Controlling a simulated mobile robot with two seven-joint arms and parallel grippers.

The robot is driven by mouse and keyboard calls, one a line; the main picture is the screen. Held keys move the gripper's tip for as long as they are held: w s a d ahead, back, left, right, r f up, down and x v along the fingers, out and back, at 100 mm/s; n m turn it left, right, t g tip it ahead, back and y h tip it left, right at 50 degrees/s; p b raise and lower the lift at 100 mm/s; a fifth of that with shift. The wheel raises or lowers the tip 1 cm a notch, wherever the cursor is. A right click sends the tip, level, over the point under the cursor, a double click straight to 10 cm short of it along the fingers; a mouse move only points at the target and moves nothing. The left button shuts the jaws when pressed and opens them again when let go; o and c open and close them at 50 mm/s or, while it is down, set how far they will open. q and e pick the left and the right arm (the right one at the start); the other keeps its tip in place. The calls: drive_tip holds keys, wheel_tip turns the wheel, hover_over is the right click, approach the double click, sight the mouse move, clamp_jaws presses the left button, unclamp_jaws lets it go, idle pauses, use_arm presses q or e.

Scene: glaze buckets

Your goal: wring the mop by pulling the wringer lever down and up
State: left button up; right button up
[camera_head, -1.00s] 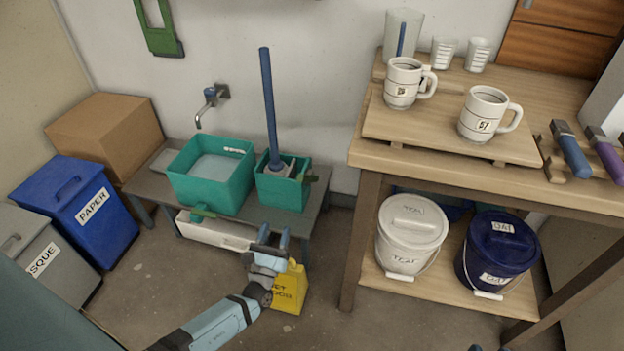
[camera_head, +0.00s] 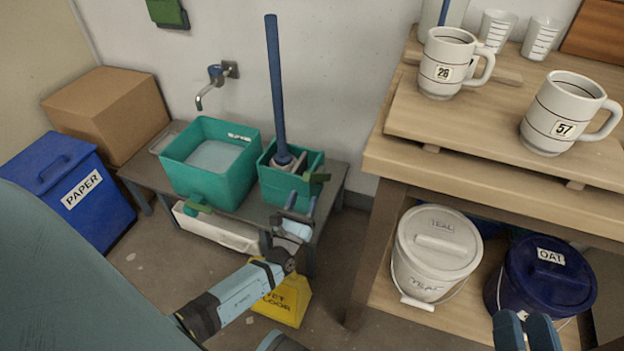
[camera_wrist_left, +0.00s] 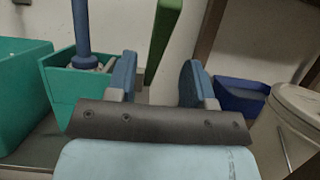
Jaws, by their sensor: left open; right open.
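The mop (camera_head: 277,80) stands upright with its blue handle rising from the teal wringer bucket (camera_head: 287,190) on a low grey bench. The green wringer lever (camera_head: 316,177) sticks out at the bucket's right rim. My left gripper (camera_head: 301,204) is open and empty, just below and in front of the lever. In the left wrist view the lever (camera_wrist_left: 162,45) shows in the gap between my fingers (camera_wrist_left: 160,75), nearer the left finger; I cannot tell its exact depth. My right gripper (camera_head: 526,332) is open and empty at the bottom right.
A teal basin (camera_head: 190,190) of water stands left of the bucket, under a wall tap (camera_head: 214,82). A yellow floor sign (camera_head: 285,300) is below my left gripper. A wooden table (camera_head: 440,140) with mugs and lidded buckets stands close on the right.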

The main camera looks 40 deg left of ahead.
sight(312, 178)
use_arm(q)
drive_tip(key=x, duration=0.7)
drive_tip(key=shift+b, duration=0.4)
clamp_jaws()
